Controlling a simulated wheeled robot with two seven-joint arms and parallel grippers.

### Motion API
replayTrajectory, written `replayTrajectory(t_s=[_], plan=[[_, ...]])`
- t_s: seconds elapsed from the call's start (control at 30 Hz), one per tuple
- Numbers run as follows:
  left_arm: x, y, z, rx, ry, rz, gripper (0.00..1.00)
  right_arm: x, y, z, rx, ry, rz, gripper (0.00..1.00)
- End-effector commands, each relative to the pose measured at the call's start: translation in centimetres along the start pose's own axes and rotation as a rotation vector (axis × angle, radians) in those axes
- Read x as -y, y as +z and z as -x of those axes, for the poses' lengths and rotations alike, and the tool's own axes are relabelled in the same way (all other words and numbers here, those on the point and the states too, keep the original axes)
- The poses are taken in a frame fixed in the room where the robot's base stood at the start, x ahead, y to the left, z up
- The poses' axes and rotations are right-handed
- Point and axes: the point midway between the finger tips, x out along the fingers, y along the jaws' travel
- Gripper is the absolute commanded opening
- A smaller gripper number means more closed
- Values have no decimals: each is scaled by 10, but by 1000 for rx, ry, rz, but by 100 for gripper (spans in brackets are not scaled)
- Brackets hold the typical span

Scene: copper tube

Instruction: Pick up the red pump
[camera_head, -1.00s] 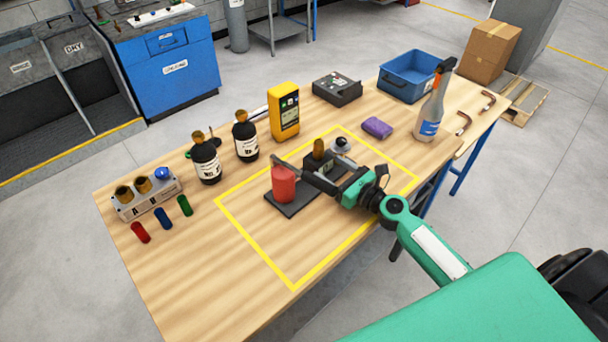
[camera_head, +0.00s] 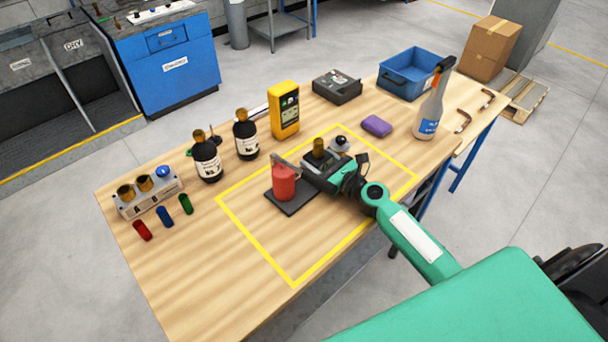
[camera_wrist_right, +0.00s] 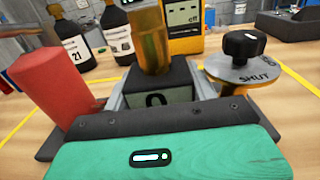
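The red pump's red cylinder (camera_head: 284,182) stands upright on a dark base plate (camera_head: 291,205) inside the yellow outline. It also shows at the left of the right wrist view (camera_wrist_right: 55,90). Beside it are a black block (camera_wrist_right: 160,88) with a brass cylinder (camera_wrist_right: 150,40) on top, and a round black knob on a disc marked SHUT (camera_wrist_right: 240,70). My right gripper (camera_head: 314,172) is low, just right of the red cylinder. In the wrist view its grey fingers are apart, one on each side of the black block; contact cannot be told. My left gripper is not in view.
Behind stand two dark bottles (camera_head: 246,135), a yellow meter (camera_head: 285,110) and a grey box (camera_head: 337,87). A purple sponge (camera_head: 376,125), a spray bottle (camera_head: 430,112) and a blue bin (camera_head: 409,74) are to the right.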

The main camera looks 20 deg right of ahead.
Motion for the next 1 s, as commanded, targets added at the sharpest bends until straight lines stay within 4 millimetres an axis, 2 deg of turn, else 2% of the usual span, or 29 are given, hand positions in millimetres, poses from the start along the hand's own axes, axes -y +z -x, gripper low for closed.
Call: replayTrajectory(t_s=[0.03,0.1,0.57,0.77,1.0], plan=[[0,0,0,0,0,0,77,0,0,0,0,0,0,14],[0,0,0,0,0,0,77,0,0,0,0,0,0,0],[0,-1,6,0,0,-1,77,1,13,-1,8,0,-1,0],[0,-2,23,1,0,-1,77,1,39,-1,9,0,2,0],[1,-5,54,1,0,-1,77,1,79,-1,9,0,1,0]])
